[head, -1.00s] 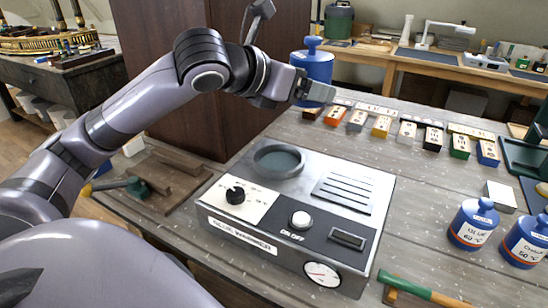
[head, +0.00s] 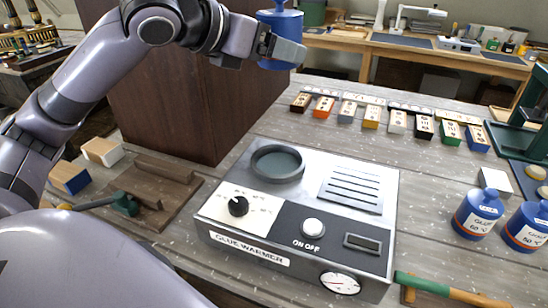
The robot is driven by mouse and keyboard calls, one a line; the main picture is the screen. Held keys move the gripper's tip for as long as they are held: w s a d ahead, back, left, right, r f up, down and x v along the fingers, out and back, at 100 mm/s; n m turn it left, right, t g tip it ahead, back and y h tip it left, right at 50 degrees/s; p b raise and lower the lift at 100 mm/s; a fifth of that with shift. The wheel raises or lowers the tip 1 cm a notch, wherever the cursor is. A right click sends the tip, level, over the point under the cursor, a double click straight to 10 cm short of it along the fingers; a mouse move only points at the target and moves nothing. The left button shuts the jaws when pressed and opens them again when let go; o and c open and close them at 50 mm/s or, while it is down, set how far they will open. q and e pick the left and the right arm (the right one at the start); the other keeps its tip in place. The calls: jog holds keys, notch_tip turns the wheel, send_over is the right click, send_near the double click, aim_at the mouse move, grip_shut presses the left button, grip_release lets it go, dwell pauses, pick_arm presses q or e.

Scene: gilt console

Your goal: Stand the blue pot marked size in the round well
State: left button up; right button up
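My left gripper (head: 288,50) is shut on a blue pot (head: 281,24) with a lid and knob. The pot is held upright in the air at the top of the head view, behind and above the glue warmer; its label is hidden. The grey glue warmer (head: 215,236) stands on the bench, with an empty round well (head: 278,163) in its top at the back left. Two more blue pots with white labels stand at the right, one (head: 476,214) beside the other (head: 527,230); their small print is hard to read. My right gripper is not in view.
The warmer has a black dial (head: 238,206), a white button (head: 313,228) and a slotted vent (head: 351,189). A dark cabinet (head: 160,90) stands behind it at left. Several coloured blocks (head: 371,116) line the back. A green-handled hammer (head: 445,290) lies in front right.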

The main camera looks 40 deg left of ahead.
pick_arm(q)
notch_tip(320, 180, down, 20)
jog(key=shift+r, duration=0.25)
dwell(0.8)
jog(key=shift+f, duration=0.15)
jog(key=shift+f, duration=0.45)
